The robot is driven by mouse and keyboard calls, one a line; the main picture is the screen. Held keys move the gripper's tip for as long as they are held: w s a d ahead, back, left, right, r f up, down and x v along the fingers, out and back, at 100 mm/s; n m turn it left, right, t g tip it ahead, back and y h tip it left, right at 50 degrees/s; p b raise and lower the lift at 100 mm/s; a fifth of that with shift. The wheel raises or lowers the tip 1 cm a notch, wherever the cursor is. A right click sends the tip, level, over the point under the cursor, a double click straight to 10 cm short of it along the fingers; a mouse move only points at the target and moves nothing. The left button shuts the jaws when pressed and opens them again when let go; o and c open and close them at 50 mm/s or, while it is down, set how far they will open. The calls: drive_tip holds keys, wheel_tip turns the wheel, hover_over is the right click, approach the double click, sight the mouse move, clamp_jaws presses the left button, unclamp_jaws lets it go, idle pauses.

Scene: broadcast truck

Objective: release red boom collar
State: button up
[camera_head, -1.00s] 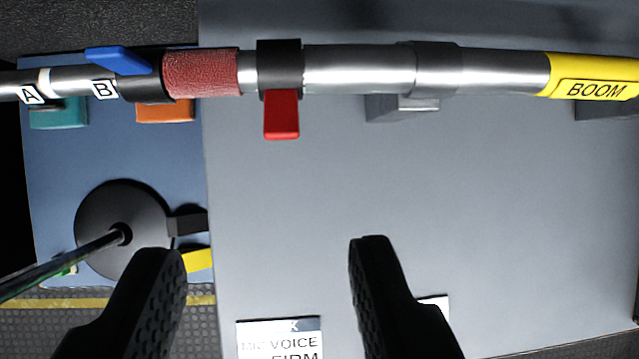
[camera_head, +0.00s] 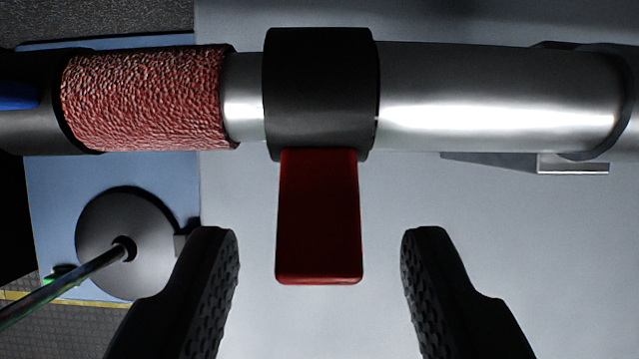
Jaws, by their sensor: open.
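The boom is a silver tube (camera_head: 480,100) lying across the upper part of the view. A black collar (camera_head: 320,90) is around it, with a red lever (camera_head: 319,220) hanging from the collar toward the bottom of the picture. My gripper (camera_head: 320,255) is open. Its two black fingers stand on either side of the red lever, with a clear gap on each side, and touch nothing that I can see. The lever's lower end shows between the fingertips.
A red textured grip (camera_head: 145,100) is on the tube left of the collar. A blue lever (camera_head: 17,96) shows at the left edge. A round black base (camera_head: 125,225) with a thin rod stands lower left. A grey bracket (camera_head: 560,163) sits under the tube at right.

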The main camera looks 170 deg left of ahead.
drive_tip(key=shift+w+f, duration=0.2)
drive_tip(key=shift+f, duration=0.25)
clamp_jaws()
drive_tip(key=shift+s+f+t+b, duration=0.3)
drive_tip(key=shift+f+t+b, duration=0.15)
drive_tip(key=shift+t+b, duration=0.4)
